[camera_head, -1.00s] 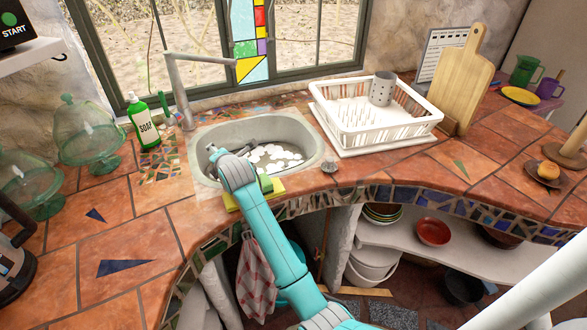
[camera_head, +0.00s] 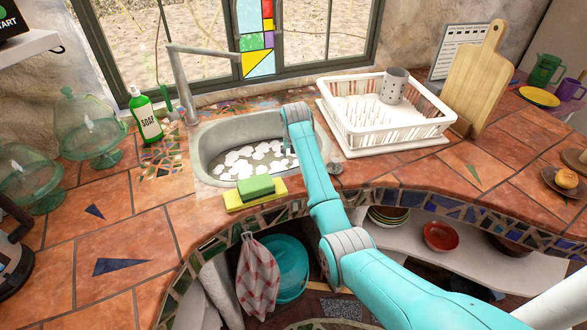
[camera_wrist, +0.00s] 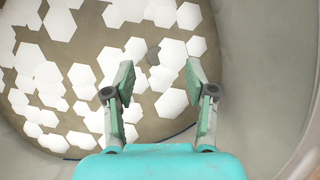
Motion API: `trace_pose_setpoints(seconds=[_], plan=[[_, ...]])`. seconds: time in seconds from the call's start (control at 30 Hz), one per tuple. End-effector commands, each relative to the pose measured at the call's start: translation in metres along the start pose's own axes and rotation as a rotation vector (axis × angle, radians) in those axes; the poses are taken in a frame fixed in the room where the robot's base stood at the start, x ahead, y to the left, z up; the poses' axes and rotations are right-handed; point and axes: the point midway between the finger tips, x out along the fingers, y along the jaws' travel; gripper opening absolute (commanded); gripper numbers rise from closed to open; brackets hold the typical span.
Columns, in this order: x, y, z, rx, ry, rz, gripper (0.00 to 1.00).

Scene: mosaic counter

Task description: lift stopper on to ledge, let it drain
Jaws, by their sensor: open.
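The sink basin (camera_head: 215,140) holds murky water with white foam patches (camera_head: 255,160). In the wrist view a small dark round thing (camera_wrist: 153,55), perhaps the stopper's top, shows among the foam (camera_wrist: 75,75). My gripper (camera_wrist: 158,76) is open and empty above the water, its fingers on either side of and short of that dark spot. In the head view my arm reaches over the right part of the basin and hides most of the gripper. The ledge may be the sink's rim (camera_head: 205,177); I cannot tell for certain.
A green and yellow sponge pair (camera_head: 256,187) lies at the front rim. A small grey round thing (camera_head: 335,168) sits right of the basin. The white dish rack (camera_head: 400,133), faucet (camera_head: 182,85) and soap bottle (camera_head: 146,116) stand around the sink.

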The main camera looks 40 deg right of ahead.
Motion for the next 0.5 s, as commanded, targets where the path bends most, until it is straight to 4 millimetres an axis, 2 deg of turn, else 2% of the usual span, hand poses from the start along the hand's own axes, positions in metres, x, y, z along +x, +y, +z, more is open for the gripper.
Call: trace_pose_setpoints(seconds=[0.1, 0.27, 0.5], plan=[[0.012, 0.0, 0.0, 0.001, 0.0, 0.0, 0.56], [0.021, 0.001, -0.001, 0.001, -0.001, 0.0, 0.56], [0.053, 0.004, -0.005, 0.001, 0.0, 0.0, 0.56]])
